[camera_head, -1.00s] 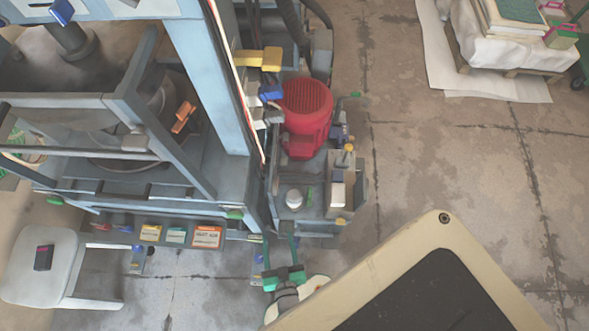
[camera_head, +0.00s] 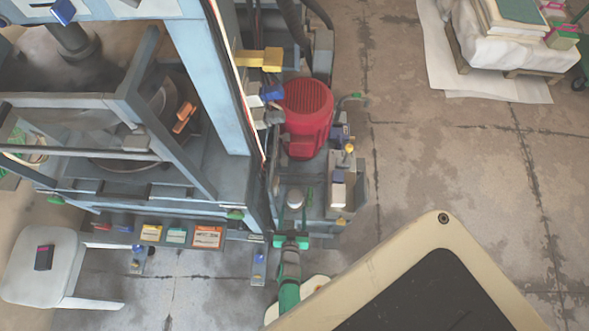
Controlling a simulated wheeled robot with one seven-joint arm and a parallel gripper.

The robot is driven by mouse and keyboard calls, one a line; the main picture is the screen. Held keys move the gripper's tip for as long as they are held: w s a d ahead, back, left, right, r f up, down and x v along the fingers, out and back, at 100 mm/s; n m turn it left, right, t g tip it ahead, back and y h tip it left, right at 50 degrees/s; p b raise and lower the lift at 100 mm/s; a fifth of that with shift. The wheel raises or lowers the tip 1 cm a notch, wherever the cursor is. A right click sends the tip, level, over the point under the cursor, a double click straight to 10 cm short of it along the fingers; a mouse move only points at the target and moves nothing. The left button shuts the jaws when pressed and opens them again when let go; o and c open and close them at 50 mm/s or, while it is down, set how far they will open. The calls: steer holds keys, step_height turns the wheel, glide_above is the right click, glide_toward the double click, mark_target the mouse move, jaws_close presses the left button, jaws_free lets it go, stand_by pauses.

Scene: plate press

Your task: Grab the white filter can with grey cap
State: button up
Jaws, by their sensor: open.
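The white filter can with grey cap (camera_head: 295,197) stands upright on the grey top of the hydraulic unit, in front of the red motor. The lower part of the can is partly hidden by the gripper. From above I cannot tell whether the fingers touch the can or how high they are against it.
The red motor (camera_head: 306,117) stands behind the can. A grey block with a yellow knob (camera_head: 348,150) is close on the right. The blue press frame (camera_head: 208,80) rises on the left. A white chair (camera_head: 42,265) stands at lower left. Open floor lies to the right.

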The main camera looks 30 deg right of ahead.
mark_target(294, 205)
steer(key=shift+x, duration=2.65)
steer(key=shift+r, duration=0.1)
steer(key=shift+d, duration=0.1)
steer(key=c, duration=0.9)
